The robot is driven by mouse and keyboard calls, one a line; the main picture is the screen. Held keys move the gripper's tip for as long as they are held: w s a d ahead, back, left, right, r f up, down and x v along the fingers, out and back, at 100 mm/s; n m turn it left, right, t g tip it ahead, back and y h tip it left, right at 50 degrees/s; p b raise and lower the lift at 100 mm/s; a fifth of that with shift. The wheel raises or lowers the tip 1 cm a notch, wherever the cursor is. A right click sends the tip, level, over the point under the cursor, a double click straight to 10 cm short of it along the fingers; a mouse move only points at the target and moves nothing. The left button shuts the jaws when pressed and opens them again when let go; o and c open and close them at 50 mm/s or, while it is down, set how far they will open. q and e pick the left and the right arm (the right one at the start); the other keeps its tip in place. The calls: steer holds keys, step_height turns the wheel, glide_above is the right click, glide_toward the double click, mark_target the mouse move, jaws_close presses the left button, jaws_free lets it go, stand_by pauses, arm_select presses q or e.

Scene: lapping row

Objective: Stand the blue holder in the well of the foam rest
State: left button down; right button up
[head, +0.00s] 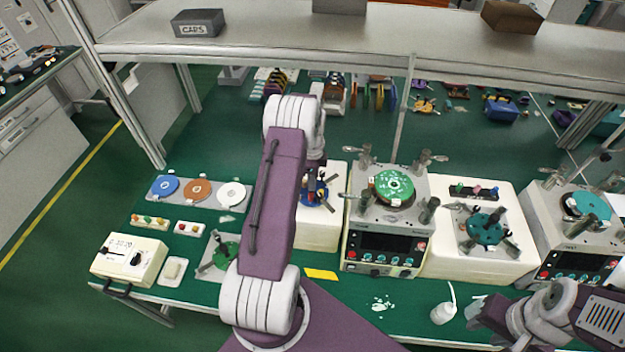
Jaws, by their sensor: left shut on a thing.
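The blue holder (321,193), a round blue piece with dark arms, shows just right of my left forearm, over a white block that looks like the foam rest (334,232). My left gripper (314,176) is shut on the blue holder, mostly hidden behind my wrist and forearm. The forearm also covers the left part of the white block. I cannot tell whether the holder is in the well or still above it. My right arm shows at the lower right, but its gripper fingers are not visible.
A lapping machine (385,243) with a green disc stands right of the rest. Further right are another white block (465,265) with a teal holder (487,228) and a second machine (575,250). A shelf (300,45) spans the back.

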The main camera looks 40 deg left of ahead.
arm_select(q)
steer(key=shift+f+b, duration=0.8)
steer(key=shift+f, duration=0.3)
steer(key=c, duration=1.1)
jaws_free()
steer(key=shift+o, duration=0.2)
steer(key=shift+r, duration=0.2)
step_height(320, 180, up, 8)
steer(key=b, duration=0.2)
steer(key=shift+b, duration=0.4)
steer(key=shift+s+r, duration=0.1)
steer(key=shift+r, duration=0.3)
